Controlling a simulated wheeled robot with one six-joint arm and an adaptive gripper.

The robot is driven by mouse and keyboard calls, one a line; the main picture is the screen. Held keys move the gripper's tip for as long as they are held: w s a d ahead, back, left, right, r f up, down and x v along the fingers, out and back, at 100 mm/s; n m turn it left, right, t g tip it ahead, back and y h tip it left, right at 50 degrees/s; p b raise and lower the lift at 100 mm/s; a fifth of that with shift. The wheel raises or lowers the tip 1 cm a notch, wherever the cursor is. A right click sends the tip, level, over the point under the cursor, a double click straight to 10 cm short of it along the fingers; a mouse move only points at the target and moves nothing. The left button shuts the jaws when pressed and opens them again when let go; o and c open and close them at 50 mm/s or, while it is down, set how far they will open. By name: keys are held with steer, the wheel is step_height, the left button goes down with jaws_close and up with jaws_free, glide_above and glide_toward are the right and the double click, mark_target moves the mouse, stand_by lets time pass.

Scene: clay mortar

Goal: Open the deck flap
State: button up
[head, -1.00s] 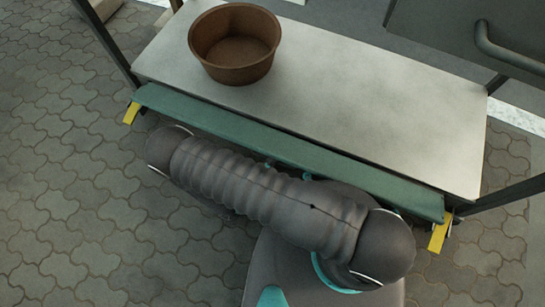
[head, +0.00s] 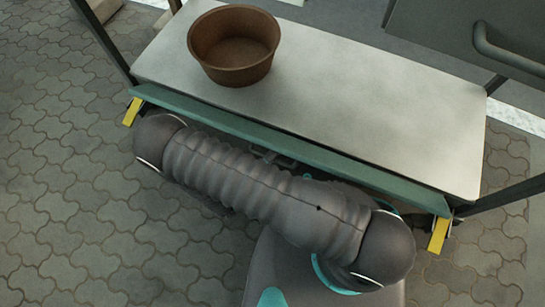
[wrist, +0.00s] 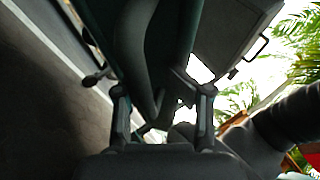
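The deck flap (head: 340,168) is a long green panel along the front edge of the pale deck (head: 390,120). Its face looks narrow and steeply tilted in the head view. A small dark bracket or handle-like part (head: 272,157) shows just below it, partly behind my arm. My gripper (wrist: 163,92) shows in the wrist view with its two fingers spread apart. A dark curved bar (wrist: 135,55) appears beyond and between the fingers. I cannot tell whether they touch it. My gripper is hidden in the head view.
A brown clay bowl (head: 234,45) stands on the deck, left of the middle. Yellow brackets (head: 132,111) and (head: 439,235) sit at both ends of the flap. A grey panel with a handle (head: 505,55) is at the upper right. Paved floor is free on the left.

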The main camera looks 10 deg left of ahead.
mark_target(273, 146)
steer(key=shift+o, duration=0.2)
steer(key=shift+a+r, duration=0.1)
steer(key=shift+r, duration=2.6)
